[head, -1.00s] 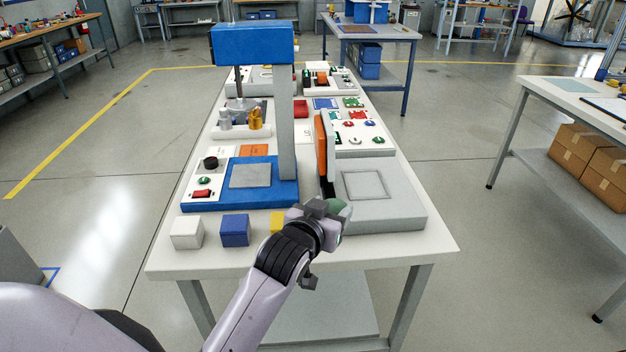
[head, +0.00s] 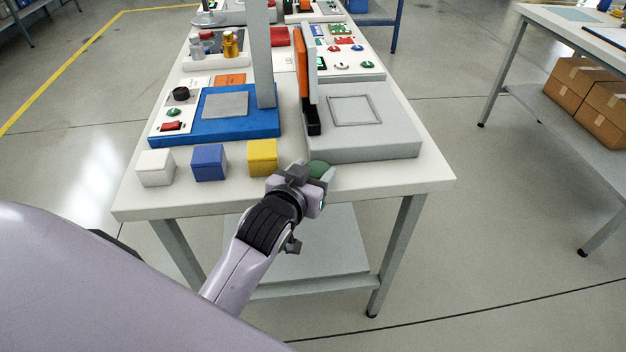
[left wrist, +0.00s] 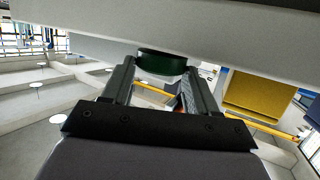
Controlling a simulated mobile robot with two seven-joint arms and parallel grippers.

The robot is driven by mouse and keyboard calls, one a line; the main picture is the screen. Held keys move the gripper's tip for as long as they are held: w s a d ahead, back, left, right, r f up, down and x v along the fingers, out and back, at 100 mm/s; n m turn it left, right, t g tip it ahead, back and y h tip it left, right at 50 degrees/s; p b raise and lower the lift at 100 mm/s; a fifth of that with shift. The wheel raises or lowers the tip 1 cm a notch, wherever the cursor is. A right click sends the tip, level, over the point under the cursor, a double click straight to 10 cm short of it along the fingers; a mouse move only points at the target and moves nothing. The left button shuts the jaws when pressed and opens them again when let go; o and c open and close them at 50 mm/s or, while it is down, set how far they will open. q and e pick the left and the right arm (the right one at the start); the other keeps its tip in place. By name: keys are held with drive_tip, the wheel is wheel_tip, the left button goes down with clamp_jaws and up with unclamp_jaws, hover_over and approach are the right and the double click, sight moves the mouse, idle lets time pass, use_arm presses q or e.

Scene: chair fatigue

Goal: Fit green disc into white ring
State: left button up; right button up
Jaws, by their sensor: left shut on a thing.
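My left gripper (head: 312,178) is shut on the green disc (head: 319,170), close to the near edge of the table. In the left wrist view the green disc (left wrist: 160,62) sits between the two finger tips of my left gripper (left wrist: 160,75), below a pale surface that fills the top. The gripper partly covers the disc in the head view. Small round parts sit on the white panel (head: 352,56) farther back. I cannot tell for certain which is the white ring. My right gripper is not in view.
The grey fixture (head: 400,140) with a square outline and an upright orange plate (head: 301,62) stands just behind the gripper. White (head: 155,168), blue (head: 208,162) and yellow (head: 262,157) blocks line the front left. A blue press base (head: 260,125) stands behind them.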

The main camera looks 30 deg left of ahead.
use_arm(q)
drive_tip(key=shift+f, duration=0.1)
drive_tip(key=shift+f, duration=0.15)
drive_tip(key=o, duration=1.1)
